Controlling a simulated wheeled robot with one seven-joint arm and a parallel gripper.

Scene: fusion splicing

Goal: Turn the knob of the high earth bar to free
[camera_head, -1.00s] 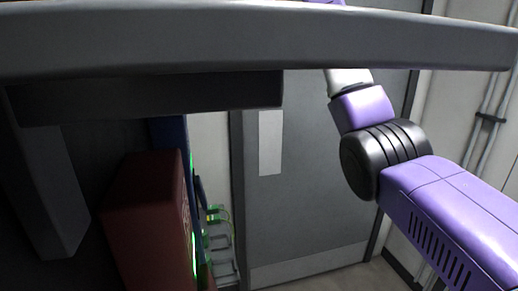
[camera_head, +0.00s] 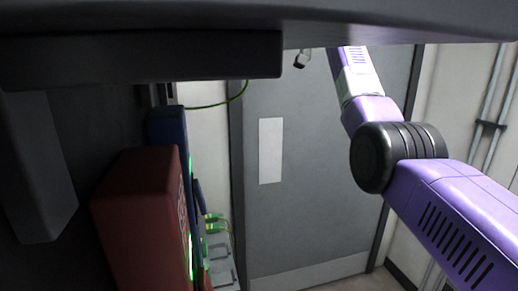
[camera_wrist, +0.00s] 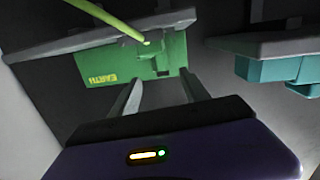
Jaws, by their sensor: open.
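In the wrist view, a green block (camera_wrist: 105,65) marked "EARTH" sits under a grey bar (camera_wrist: 100,38) on a dark wall. A small green part, seemingly the knob (camera_wrist: 153,65), juts from its right half, with a yellow-green cable (camera_wrist: 105,17) passing in front. Which way the knob is set cannot be told. My gripper (camera_wrist: 162,82) is open and empty. Its two fingers point toward the lower edge of the green block, one on each side of the knob in the picture; contact cannot be told. In the head view the gripper is not visible.
Teal blocks (camera_wrist: 275,69) hang at the right in the wrist view. The head view shows a dark overhead beam (camera_head: 400,22), a red box (camera_head: 140,220), a blue panel (camera_head: 168,130) and a grey door (camera_head: 320,190). A green cable (camera_head: 222,105) hangs near the door.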

